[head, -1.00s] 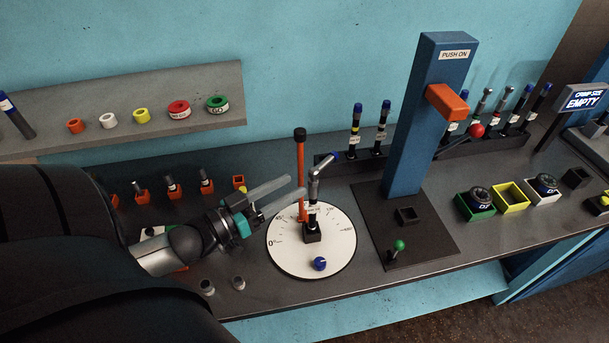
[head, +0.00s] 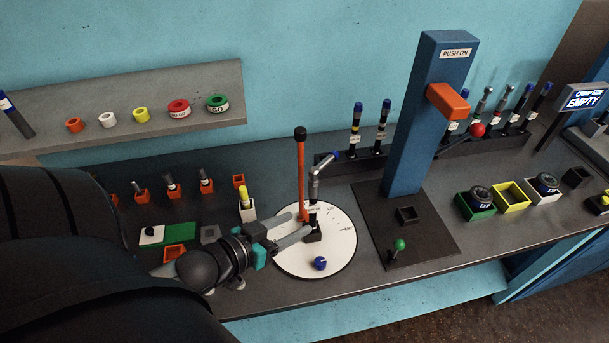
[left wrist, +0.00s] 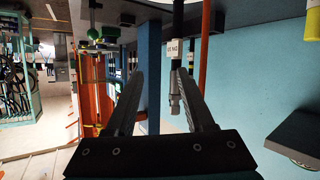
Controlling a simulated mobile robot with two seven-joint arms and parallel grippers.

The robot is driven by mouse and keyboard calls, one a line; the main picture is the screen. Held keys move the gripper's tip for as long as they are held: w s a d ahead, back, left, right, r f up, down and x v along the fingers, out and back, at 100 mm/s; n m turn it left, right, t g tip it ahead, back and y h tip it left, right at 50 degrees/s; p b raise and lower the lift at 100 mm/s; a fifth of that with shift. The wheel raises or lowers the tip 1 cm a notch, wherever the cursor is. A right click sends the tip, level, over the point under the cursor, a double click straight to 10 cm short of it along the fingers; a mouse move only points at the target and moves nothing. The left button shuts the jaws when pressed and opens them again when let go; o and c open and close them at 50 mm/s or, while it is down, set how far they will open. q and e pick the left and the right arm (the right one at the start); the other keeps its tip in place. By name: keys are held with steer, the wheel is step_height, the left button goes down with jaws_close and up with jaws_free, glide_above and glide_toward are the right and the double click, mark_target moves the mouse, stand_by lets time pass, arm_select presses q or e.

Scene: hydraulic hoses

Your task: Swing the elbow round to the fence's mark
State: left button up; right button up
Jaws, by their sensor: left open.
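The elbow (head: 316,178) is a silver bent fitting with a blue tip, on a short dark labelled hose that stands upright in a black block on the white dial (head: 335,258). Its blue tip points to the upper right. An orange post (head: 301,175) with a black top stands just behind it. My left gripper (head: 302,225) is open, its fingers low over the dial by the hose's foot. In the left wrist view the silver fitting (left wrist: 175,88) shows between the open fingers (left wrist: 160,75), nearer the right one; contact cannot be told. My fingers hide the dial's left marks.
A blue knob (head: 320,263) sits at the dial's front. To the right stands a blue column (head: 418,130) with an orange arm and a green-knobbed lever (head: 398,246). A white holder with a yellow-topped piece (head: 245,200) stands behind my left gripper.

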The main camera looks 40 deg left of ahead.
arm_select(q)
steer(key=s+d+f+m+g+y+b, duration=0.1)
steer(key=s+d+f+g+b, duration=0.1)
steer(key=s+d+f+g, duration=0.5)
steer(key=shift+s+d+m+g+y, duration=0.35)
steer(key=shift+s+d+g, duration=0.8)
steer(key=shift+d+g, duration=0.55)
steer(key=shift+d, duration=0.2)
